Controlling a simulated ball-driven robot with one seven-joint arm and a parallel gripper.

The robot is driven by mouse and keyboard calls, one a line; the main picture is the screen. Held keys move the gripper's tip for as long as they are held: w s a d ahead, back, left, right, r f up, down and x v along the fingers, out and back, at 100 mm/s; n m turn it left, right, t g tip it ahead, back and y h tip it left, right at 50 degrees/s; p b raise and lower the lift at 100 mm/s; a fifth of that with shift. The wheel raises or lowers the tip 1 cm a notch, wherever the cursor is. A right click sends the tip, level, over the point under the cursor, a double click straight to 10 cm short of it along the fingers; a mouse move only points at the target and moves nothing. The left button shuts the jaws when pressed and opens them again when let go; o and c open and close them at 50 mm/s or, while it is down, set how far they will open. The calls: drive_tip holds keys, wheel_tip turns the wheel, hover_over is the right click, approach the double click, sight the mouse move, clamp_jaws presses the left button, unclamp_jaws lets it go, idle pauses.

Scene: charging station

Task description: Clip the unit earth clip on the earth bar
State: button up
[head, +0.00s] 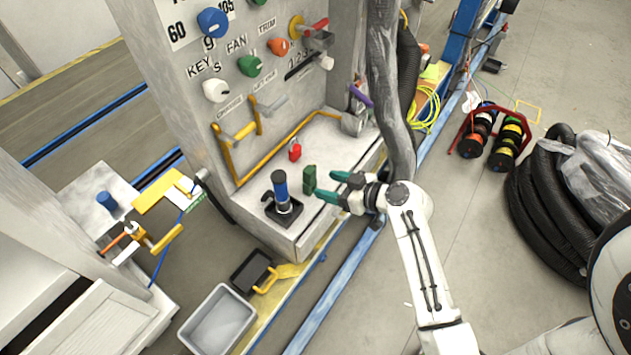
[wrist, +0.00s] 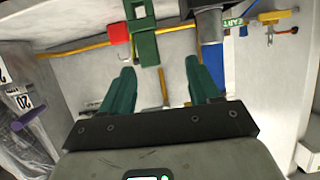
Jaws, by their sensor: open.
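My gripper (head: 332,186) is open, with its two green fingers spread above the right end of the grey ledge. A green clip-like block (head: 310,180) stands upright just beyond the fingertips; nothing is between the fingers. The block also shows ahead of the fingers in the wrist view (wrist: 142,38). An orange and yellow clamp-like piece (head: 150,240) with a blue cord is on the left unit, far from my gripper. A green label (wrist: 233,23) reading "EART" shows in the wrist view. I cannot tell which piece is the earth clip or which bar is the earth bar.
A blue-handled black stand (head: 282,195) and a red padlock-like piece (head: 295,152) are on the ledge near the green block. A yellow rail (head: 275,150) runs along the panel (head: 180,80). A grey bin (head: 218,320) is on the floor. A dark hose hangs beside my arm.

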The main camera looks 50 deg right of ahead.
sight(304, 174)
drive_tip(key=shift+h, duration=0.3)
drive_tip(key=w, duration=0.3)
drive_tip(key=w+d+f, duration=0.1)
drive_tip(key=shift+w+d+f+p, duration=0.1)
drive_tip(key=shift+w+p, duration=0.1)
drive_tip(key=shift+p, duration=0.2)
drive_tip(key=shift+f+p+x, duration=0.15)
drive_tip(key=shift+p+x, duration=0.2)
drive_tip(key=shift+x, duration=1.2)
drive_tip(key=shift+f+p+x, duration=0.15)
drive_tip(key=shift+p+x, duration=0.2)
drive_tip(key=shift+x, duration=1.2)
drive_tip(key=shift+s+d, duration=0.1)
drive_tip(key=c, duration=1.1)
